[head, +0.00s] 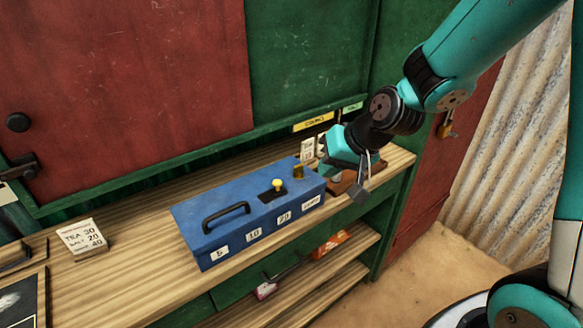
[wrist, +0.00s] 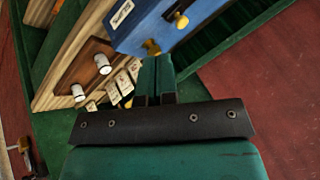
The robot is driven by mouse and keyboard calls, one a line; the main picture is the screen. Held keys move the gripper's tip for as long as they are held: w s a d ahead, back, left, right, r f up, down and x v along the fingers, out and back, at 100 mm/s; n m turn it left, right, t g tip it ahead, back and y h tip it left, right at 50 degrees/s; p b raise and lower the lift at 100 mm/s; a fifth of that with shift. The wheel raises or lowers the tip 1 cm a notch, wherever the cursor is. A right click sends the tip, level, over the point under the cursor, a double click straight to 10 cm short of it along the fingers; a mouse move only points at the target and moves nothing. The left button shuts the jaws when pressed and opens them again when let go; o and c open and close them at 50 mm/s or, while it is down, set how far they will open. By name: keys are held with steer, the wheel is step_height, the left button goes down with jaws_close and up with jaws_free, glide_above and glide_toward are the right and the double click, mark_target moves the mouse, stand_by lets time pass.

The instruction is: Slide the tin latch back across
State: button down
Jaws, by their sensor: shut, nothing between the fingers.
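I cannot tell whether the fingers touch the brass.
A brown board (head: 345,184) lies right of the tin, partly behind my gripper; the wrist view shows two white-capped pegs on it (wrist: 103,62). Small cards (head: 308,148) stand behind. A price card (head: 82,238) stands at left. The counter (head: 145,255) between is clear.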

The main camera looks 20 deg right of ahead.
steer(key=shift+w+d+f+m+t+h, duration=0.15)
steer(key=shift+w+d+f+m+t, duration=0.1)
steer(key=shift+w+d, duration=0.25)
steer(key=shift+w+d+f+m+t+h, duration=0.15)
steer(key=shift+w+d+m, duration=0.15)
steer(key=shift+d, duration=0.25)
steer(key=p, duration=0.2)
glide_toward(283, 187)
steer(key=f, duration=0.1)
steer(key=w+d+f, duration=0.1)
steer(key=f, duration=0.1)
steer(key=d+f, duration=0.1)
steer(key=shift+w+f, duration=0.15)
steer(key=shift+f, duration=0.1)
steer(key=shift+w+a+r+p, duration=0.1)
steer(key=shift+w+a+p, duration=0.15)
steer(key=shift+a, duration=0.35)
steer(key=shift+w+a+r+p, duration=0.15)
steer(key=shift+a+p, duration=0.2)
steer(key=shift+a, duration=0.25)
steer(key=shift+w+a+f, duration=0.25)
steer(key=shift+w+a, duration=0.05)
steer(key=shift+a, duration=0.25)
